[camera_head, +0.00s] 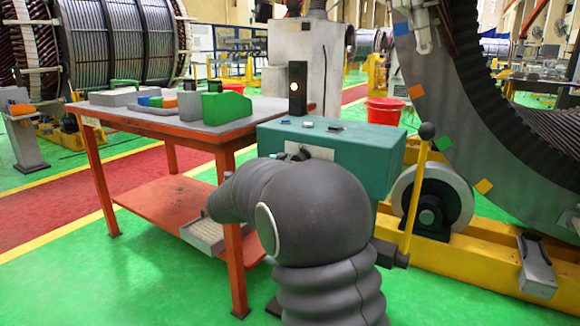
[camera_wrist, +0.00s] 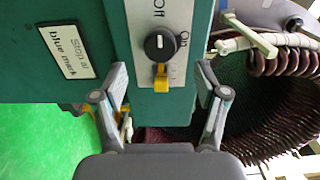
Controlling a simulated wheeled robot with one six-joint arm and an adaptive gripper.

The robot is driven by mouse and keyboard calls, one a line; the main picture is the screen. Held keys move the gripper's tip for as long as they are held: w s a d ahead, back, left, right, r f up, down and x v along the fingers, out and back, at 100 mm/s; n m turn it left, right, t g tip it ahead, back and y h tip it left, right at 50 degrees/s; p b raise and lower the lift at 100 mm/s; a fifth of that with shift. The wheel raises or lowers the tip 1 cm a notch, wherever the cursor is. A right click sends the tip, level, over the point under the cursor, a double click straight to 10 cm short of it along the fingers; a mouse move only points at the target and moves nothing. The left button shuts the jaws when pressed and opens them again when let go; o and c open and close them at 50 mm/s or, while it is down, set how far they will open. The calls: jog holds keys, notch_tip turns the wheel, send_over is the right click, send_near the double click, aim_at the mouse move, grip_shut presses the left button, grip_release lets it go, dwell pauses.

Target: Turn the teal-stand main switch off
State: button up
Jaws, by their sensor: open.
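The teal stand (camera_head: 376,160) is behind my arm in the head view, and its teal face (camera_wrist: 119,30) fills the upper middle of the wrist view. On a pale plate (camera_wrist: 178,75) there sits the main switch, a round black knob (camera_wrist: 160,45) with a white mark and a yellow part (camera_wrist: 161,76) below it. "Off" is printed above the knob and "On" at its right. Which label the knob is set to, I cannot tell. My gripper (camera_wrist: 162,68) is open and empty, its two fingers apart on either side of the switch. My arm hides the gripper in the head view.
A "Stop at blue mark" label (camera_wrist: 67,53) is left of the switch. Green floor lies ahead.

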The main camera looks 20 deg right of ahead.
jog(key=shift+v, duration=2.05)
